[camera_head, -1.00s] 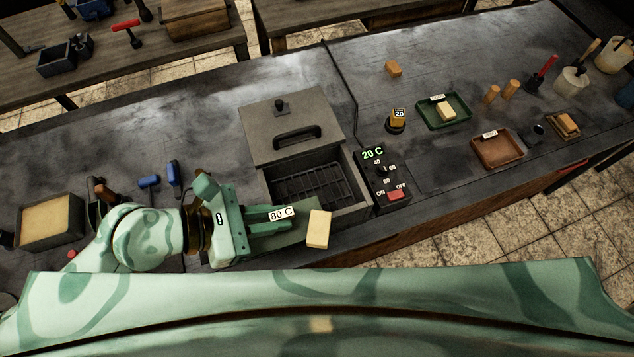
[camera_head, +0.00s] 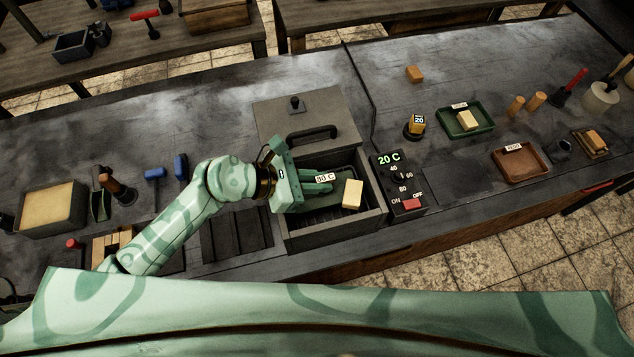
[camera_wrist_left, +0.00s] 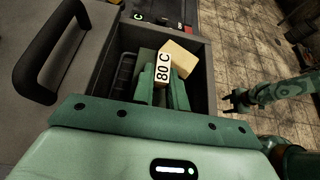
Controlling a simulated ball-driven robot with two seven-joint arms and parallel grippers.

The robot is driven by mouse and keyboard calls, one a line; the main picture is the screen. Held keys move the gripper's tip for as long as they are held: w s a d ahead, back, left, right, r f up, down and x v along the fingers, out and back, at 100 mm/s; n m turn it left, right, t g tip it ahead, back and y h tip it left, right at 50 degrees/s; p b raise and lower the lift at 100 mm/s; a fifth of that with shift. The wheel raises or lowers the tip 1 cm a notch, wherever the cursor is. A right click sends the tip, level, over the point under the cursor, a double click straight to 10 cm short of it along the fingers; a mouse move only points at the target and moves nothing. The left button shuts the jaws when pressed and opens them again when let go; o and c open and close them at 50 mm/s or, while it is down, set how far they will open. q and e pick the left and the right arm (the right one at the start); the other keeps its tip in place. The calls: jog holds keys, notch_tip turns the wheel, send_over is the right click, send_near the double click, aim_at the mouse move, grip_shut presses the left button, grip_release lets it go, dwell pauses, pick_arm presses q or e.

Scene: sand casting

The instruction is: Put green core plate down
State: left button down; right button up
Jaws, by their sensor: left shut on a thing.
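The green core plate (camera_head: 328,202) is in my left gripper (camera_head: 322,186), inside the outline of the open grey oven box (camera_head: 333,230). It carries a pale yellow block (camera_head: 352,194) at its right end and a white "80 C" label (camera_head: 325,177). In the left wrist view the left gripper's fingers (camera_wrist_left: 164,88) are shut at the label end, and the block (camera_wrist_left: 181,57) lies beyond them. Whether the plate touches the oven floor is hidden. My right gripper (camera_wrist_left: 238,101) shows small at the right of the left wrist view, its fingers apparently apart and empty.
The oven's lid (camera_head: 305,115) stands open behind the box. A control box (camera_head: 396,180) reading 20 C is close on its right. A green tray (camera_head: 464,121) with a block and a brown tray (camera_head: 520,165) lie farther right.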

pick_arm(q)
jog(key=shift+f, duration=0.5)
jog(key=shift+f, duration=0.15)
jog(key=shift+f+b, duration=0.4)
jog(key=shift+f, duration=0.1)
jog(key=c, duration=1.4)
grip_release()
jog(key=shift+s+f, duration=0.1)
jog(key=r+p+v, duration=0.1)
jog(key=v, duration=1.1)
jog(key=shift+r, duration=0.2)
